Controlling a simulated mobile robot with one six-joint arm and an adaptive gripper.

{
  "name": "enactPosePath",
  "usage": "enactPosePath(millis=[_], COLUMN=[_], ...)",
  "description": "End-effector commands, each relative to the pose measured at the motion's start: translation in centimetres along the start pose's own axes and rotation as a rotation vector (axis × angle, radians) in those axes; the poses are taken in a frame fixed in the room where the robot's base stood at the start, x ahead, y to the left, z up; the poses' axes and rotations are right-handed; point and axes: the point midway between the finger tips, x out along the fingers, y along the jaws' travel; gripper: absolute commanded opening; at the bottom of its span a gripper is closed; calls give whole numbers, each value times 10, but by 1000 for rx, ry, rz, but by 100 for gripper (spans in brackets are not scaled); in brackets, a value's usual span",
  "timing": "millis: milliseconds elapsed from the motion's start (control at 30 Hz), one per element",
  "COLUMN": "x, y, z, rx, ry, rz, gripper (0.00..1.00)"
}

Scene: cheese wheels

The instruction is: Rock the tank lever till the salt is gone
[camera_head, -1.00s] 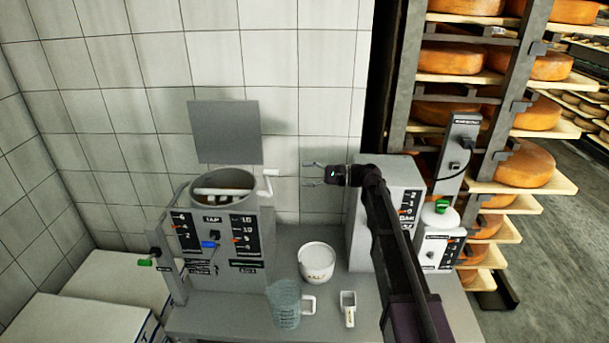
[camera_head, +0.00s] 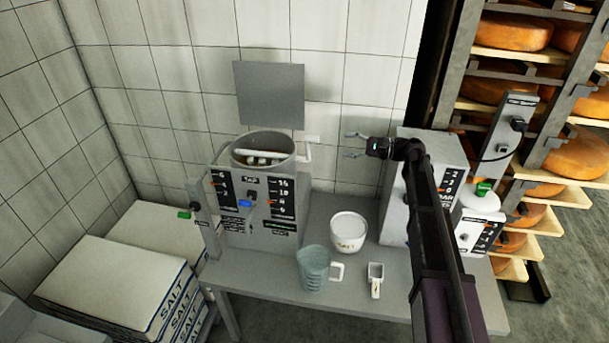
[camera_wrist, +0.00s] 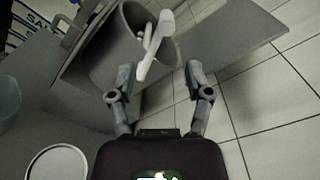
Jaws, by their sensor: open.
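The tank (camera_head: 232,217) is a grey unit with an open round top and dial panels on its front. A white lever (camera_head: 311,141) stands at the right side of its rim; in the wrist view the lever (camera_wrist: 154,47) lies just ahead of my fingertips. White bars show inside the tank; I cannot tell whether salt is in it. My gripper (camera_head: 348,145) is open and empty, right of the lever and apart from it. In the wrist view my gripper (camera_wrist: 158,70) has its fingers spread, with the lever's lower end near the gap.
Stacked salt bags (camera_head: 110,280) lie left. A grey machine (camera_head: 398,200) and cheese racks stand right. A green-tipped handle (camera_head: 185,214) is left of the tank.

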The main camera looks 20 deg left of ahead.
Motion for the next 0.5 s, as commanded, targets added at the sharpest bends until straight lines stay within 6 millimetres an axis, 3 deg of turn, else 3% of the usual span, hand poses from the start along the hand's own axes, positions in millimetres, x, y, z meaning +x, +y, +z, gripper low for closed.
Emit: enactPosePath(millis=[267,500], x=[-25,-72], y=[54,131], z=[7,15], rx=[-91,-217], ry=[136,319], rz=[147,399], gripper=[65,65])
